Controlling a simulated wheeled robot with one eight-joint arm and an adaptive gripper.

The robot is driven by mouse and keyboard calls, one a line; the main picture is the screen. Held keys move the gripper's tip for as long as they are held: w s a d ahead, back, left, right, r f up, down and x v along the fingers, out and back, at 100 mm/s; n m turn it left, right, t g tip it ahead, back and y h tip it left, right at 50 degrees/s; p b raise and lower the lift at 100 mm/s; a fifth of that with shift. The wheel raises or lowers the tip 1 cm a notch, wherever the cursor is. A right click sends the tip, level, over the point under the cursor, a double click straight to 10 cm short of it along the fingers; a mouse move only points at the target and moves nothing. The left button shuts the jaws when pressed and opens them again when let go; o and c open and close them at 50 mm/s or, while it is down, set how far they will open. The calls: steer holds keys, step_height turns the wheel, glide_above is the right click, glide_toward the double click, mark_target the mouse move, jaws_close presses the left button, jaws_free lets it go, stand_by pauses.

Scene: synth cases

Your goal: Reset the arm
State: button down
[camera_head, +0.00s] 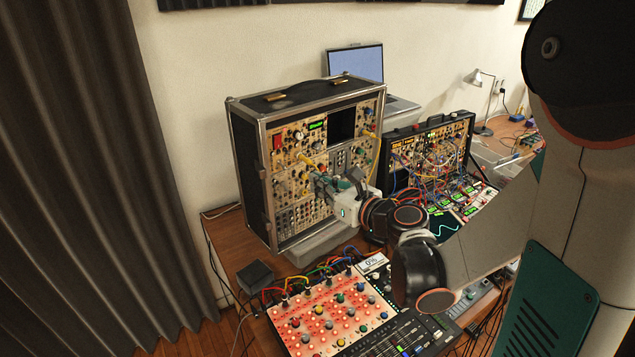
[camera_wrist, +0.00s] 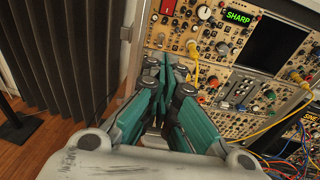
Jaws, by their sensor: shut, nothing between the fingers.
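My gripper (camera_head: 318,174) is in front of the tall modular synth case (camera_head: 248,170), with its teal fingers pointing at the panel of knobs. In the wrist view my gripper (camera_wrist: 163,62) shows its two teal fingers close together at the tips, shut with nothing held. The panel (camera_wrist: 215,75) fills the space behind the fingertips. A green display reading SHARP (camera_wrist: 238,17) is at the panel's upper right. I cannot tell whether the fingertips touch the panel. My arm reaches in from the right of the head view and hides part of the table.
A second synth case (camera_head: 430,140) full of patch cables stands to the right. A red-lit mixer (camera_head: 325,315) lies in front. A laptop (camera_head: 355,68) and a lamp (camera_head: 478,78) are behind. A dark curtain (camera_head: 90,150) hangs at left. Yellow cables (camera_wrist: 193,60) hang near the fingers.

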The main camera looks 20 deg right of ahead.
steer(key=s+a+n+g+b, duration=0.1)
steer(key=s+a+n+g, duration=0.4)
steer(key=a+n, duration=0.8)
steer(key=s+d+f+n+g+h+b, duration=0.1)
steer(key=s+d+f+n+h+b, duration=0.1)
steer(key=s+n, duration=0.7)
steer(key=s+d+f+n+g+h+b, duration=0.2)
steer(key=s+d+f+n+h+b, duration=0.1)
steer(key=s+d+f+n+b, duration=0.2)
steer(key=s+d+f+n, duration=0.2)
steer(key=s+n, duration=0.2)
steer(key=n, duration=0.1)
steer(key=shift+s+d+f+g, duration=0.2)
steer(key=shift+f+g, duration=0.1)
steer(key=shift+f, duration=0.1)
steer(key=c, duration=2.3)
jaws_free()
